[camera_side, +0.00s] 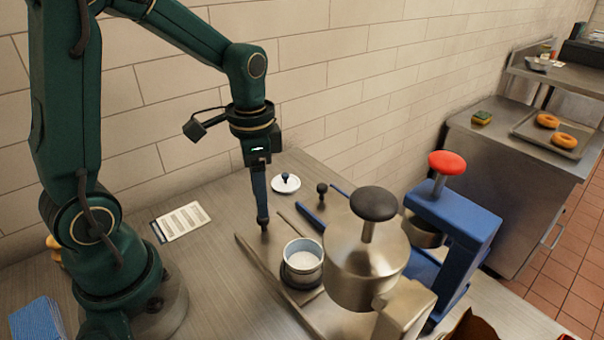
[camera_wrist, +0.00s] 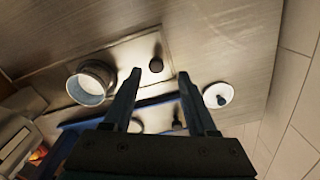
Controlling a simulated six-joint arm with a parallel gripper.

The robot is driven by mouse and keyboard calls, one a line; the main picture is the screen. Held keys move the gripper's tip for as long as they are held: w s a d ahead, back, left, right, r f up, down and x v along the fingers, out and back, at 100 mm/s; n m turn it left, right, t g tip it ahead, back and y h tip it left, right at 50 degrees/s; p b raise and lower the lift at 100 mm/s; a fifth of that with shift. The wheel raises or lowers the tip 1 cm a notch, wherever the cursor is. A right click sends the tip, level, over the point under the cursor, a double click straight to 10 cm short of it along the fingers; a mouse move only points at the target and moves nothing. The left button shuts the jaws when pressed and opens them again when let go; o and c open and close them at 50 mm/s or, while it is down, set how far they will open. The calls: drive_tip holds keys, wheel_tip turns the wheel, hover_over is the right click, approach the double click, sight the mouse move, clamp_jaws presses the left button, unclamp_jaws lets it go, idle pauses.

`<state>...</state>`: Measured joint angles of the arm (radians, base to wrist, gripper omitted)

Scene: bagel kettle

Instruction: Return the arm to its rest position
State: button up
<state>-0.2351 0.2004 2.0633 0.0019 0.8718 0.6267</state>
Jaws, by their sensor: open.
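My gripper (camera_side: 263,224) points down over the steel counter (camera_side: 205,262), left of a small metal pot with pale contents (camera_side: 301,262). In the wrist view my gripper's two fingers (camera_wrist: 159,74) are spread apart with nothing between them. The pot (camera_wrist: 92,84) shows left of the fingers there. A white lid with a dark blue knob (camera_side: 287,184) lies behind the gripper in the side view and right of the fingers in the wrist view (camera_wrist: 219,95). Whether the fingertips touch the counter is unclear.
A steel press with a black knob (camera_side: 365,262) and a blue press with a red knob (camera_side: 455,230) stand on the right. A printed card (camera_side: 182,222) and a blue cloth (camera_side: 36,320) lie on the left. The tiled wall (camera_side: 160,125) is close behind.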

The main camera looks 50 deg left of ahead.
drive_tip(key=shift+w+d+r, duration=0.1)
drive_tip(key=shift+r, duration=0.1)
drive_tip(key=s+d+r+n+t, duration=0.4)
drive_tip(key=s+d+r+t, duration=0.1)
drive_tip(key=s+r, duration=0.3)
drive_tip(key=shift+d+n+t, duration=0.2)
drive_tip(key=shift+n+t, duration=0.1)
